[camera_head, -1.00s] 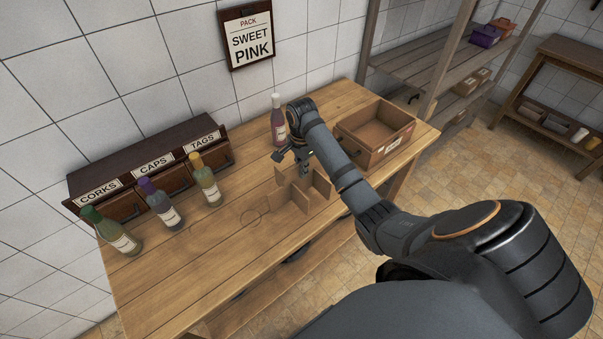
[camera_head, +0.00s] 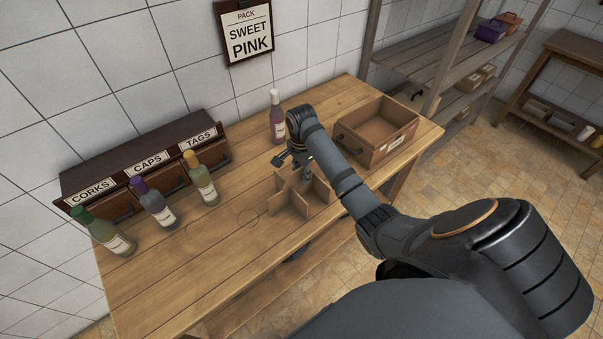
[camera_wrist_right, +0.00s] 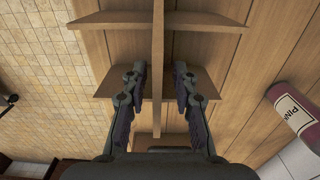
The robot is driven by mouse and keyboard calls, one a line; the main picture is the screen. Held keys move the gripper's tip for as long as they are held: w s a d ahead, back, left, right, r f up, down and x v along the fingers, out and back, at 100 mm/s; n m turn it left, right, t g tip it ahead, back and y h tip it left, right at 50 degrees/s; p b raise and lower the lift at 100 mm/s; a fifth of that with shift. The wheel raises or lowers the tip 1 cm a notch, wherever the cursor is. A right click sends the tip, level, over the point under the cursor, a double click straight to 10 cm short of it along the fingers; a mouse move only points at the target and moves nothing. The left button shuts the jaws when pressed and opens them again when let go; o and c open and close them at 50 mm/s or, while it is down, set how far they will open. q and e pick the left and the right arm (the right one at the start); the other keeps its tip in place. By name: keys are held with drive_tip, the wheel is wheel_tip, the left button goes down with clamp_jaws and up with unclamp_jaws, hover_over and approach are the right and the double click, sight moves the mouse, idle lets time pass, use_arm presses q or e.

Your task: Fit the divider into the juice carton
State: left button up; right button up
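The divider (camera_head: 285,203), crossed panels of thin brown board, stands on the table left of the carton. The juice carton (camera_head: 374,156), an open brown box with a white label, sits at the table's right end and looks empty. My right gripper (camera_head: 306,179) is over the divider, pointing down. In the right wrist view its two fingers (camera_wrist_right: 160,88) straddle the divider's long panel (camera_wrist_right: 158,45), with a visible gap on each side. The arm hides part of the divider in the head view. My left gripper is not in view.
A pink bottle (camera_head: 277,122) stands close behind the right gripper. Green (camera_head: 105,235), purple-capped (camera_head: 155,206) and yellow-capped (camera_head: 201,182) bottles stand at the left before a drawer rack (camera_head: 140,165). The table's front middle is clear. A shelf unit (camera_head: 430,70) stands beyond the carton.

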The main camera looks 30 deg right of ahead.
drive_tip(key=b, duration=0.3)
drive_tip(key=shift+f, duration=0.35)
wheel_tip(320, 180, up, 2)
drive_tip(key=shift+w+r, duration=0.1)
drive_tip(key=shift+r, duration=0.15)
drive_tip(key=r+p, duration=0.7)
drive_tip(key=r, duration=0.1)
drive_tip(key=shift+s+a+r+p, duration=0.25)
drive_tip(key=shift+s+p, duration=0.15)
drive_tip(key=shift+r, duration=0.2)
drive_tip(key=shift+w, duration=0.1)
drive_tip(key=shift+f, duration=0.1)
